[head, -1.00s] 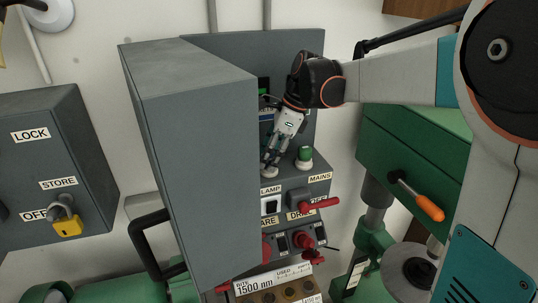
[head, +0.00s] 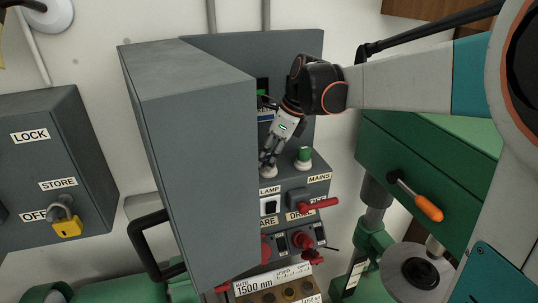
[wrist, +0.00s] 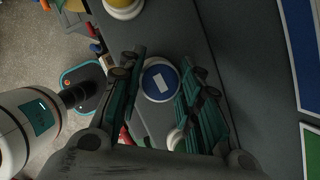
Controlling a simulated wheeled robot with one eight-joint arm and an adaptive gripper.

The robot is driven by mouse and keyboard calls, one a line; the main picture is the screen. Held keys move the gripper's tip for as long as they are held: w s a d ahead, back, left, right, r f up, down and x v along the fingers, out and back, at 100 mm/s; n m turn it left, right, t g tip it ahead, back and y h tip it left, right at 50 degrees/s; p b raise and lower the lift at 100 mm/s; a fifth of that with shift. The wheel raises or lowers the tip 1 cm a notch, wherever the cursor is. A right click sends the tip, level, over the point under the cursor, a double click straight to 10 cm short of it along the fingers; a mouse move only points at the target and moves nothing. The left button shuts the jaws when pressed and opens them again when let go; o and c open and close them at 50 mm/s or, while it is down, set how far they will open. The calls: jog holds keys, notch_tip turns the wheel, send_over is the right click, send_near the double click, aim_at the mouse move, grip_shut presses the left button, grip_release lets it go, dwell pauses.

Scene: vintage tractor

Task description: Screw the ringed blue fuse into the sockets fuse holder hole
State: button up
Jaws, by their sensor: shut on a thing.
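The ringed blue fuse (wrist: 160,80) shows in the wrist view as a blue disc with a pale ring and a white rectangle on its face. My gripper (wrist: 160,72) has a finger on either side of it and is shut on it. In the head view my gripper (head: 267,157) points down at a white round base (head: 268,172) above the LAMP label, on the sockets panel. The fuse is hidden there by the fingers and the grey door edge. I cannot tell how deep it sits in the holder hole.
A green fuse (head: 304,155) in a white base stands close to the right of my gripper. A tall grey cabinet door (head: 200,150) stands close on the left. Red levers (head: 318,203) jut out below. A green machine (head: 430,165) with an orange handle is at right.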

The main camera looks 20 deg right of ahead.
dwell(0.3)
jog(key=shift+s+m, duration=0.1)
jog(key=shift+m, duration=0.4)
jog(key=o, duration=0.8)
jog(key=shift+o, duration=0.3)
jog(key=shift+w+f, duration=0.1)
jog(key=shift+w, duration=0.1)
jog(key=shift+s+r, duration=0.1)
jog(key=shift+r, duration=0.1)
jog(key=v, duration=1.1)
jog(key=shift+s+r, duration=0.35)
